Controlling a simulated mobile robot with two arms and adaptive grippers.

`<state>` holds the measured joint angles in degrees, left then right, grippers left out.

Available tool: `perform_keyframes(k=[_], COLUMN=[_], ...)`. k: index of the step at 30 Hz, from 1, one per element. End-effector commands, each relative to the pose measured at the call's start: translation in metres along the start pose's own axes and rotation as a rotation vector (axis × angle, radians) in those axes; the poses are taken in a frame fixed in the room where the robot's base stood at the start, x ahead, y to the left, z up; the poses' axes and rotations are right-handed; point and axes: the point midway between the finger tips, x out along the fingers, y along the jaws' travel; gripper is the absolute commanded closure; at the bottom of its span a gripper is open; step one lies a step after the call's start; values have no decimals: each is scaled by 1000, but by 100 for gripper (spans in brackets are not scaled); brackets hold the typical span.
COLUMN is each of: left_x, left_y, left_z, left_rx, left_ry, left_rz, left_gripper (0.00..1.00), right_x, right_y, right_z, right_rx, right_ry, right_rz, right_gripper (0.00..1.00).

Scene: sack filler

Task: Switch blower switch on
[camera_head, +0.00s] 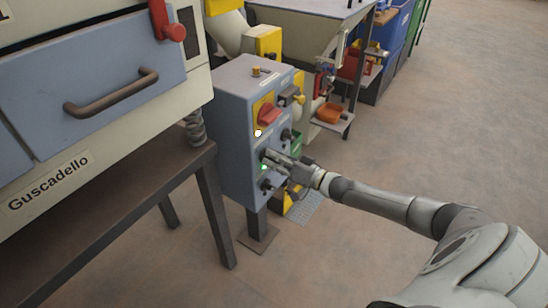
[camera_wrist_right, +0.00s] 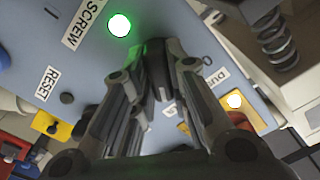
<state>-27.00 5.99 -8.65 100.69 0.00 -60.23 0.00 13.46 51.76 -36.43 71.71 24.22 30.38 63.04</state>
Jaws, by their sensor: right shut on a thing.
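A blue-grey control box (camera_head: 232,130) stands on a post in the middle of the head view. It carries several dark knobs and lamps on its panel. My right gripper (camera_head: 270,158) reaches the panel from the right. In the right wrist view, its fingers (camera_wrist_right: 160,75) are shut on a black knob (camera_wrist_right: 157,62), mostly hidden between them. The label beside this knob is partly covered, so I cannot confirm that it is the blower switch. A green lamp (camera_wrist_right: 120,25) is lit near the SCREW label (camera_wrist_right: 84,22). My left gripper is not in view.
A red switch on a yellow plate (camera_head: 268,114) sits above my gripper, beside a lit pale lamp (camera_head: 258,133). Another knob (camera_head: 266,185) is just below. A brown table (camera_head: 130,215) stands close on the left. The floor at right is open.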

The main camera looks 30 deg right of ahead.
Motion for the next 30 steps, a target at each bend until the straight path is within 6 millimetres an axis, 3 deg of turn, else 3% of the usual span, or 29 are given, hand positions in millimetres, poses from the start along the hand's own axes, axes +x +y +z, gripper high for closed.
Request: perform_keyframes(k=[9, 24, 25, 30], left_x=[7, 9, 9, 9], left_y=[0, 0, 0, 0], left_z=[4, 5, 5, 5], left_rx=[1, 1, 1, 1], left_ry=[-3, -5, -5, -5], left_rz=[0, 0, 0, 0], left_gripper=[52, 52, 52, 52], right_x=[0, 0, 0, 0], right_y=[0, 1, 1, 0], right_z=[1, 1, 1, 1], right_rx=[105, 124, 124, 123], right_ry=[-3, -2, -2, -1], right_rz=[1, 1, 1, 1], right_gripper=[100, 100, 81, 62])
